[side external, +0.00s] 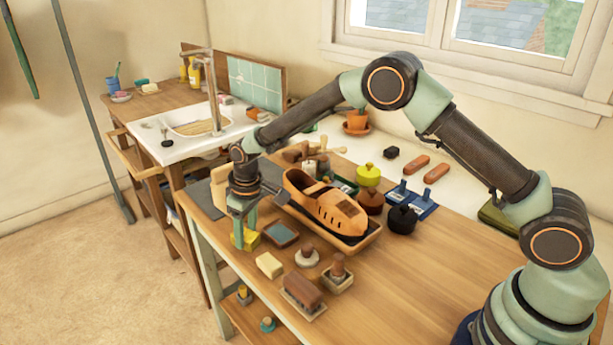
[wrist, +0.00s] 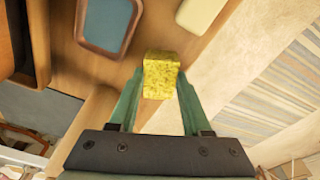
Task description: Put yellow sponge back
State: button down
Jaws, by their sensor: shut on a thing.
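The yellow sponge (side external: 249,240) is a small speckled block at the left edge of the wooden bench. My gripper (side external: 241,236) points down there and is shut on it. In the wrist view the yellow sponge (wrist: 160,75) sits between the two green fingers of my gripper (wrist: 159,98). I cannot tell whether the sponge touches the bench top or is held just above it.
A blue-topped dish (side external: 282,234) and a cream block (side external: 269,265) lie close by. A shoe (side external: 327,205) stands in a tray to the right. Several brushes (side external: 303,294) are at the front edge. A sink (side external: 200,122) is at the back left.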

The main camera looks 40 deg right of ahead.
jog(key=shift+f, duration=0.55)
jog(key=shift+c, duration=1.4)
grip_release()
jog(key=s+d+r+m+t, duration=0.1)
jog(key=s+d+r, duration=0.2)
jog(key=r, duration=0.7)
jog(key=s+d+r, duration=0.2)
jog(key=s+r, duration=0.1)
jog(key=r, duration=0.7)
jog(key=s+d+r+m+t, duration=0.1)
jog(key=s+d, duration=0.3)
jog(key=s, duration=0.5)
jog(key=s+d+r+m+t, duration=0.2)
jog(key=s+d, duration=0.3)
jog(key=s, duration=0.4)
jog(key=shift+d+r, duration=0.25)
jog(key=shift+r, duration=0.15)
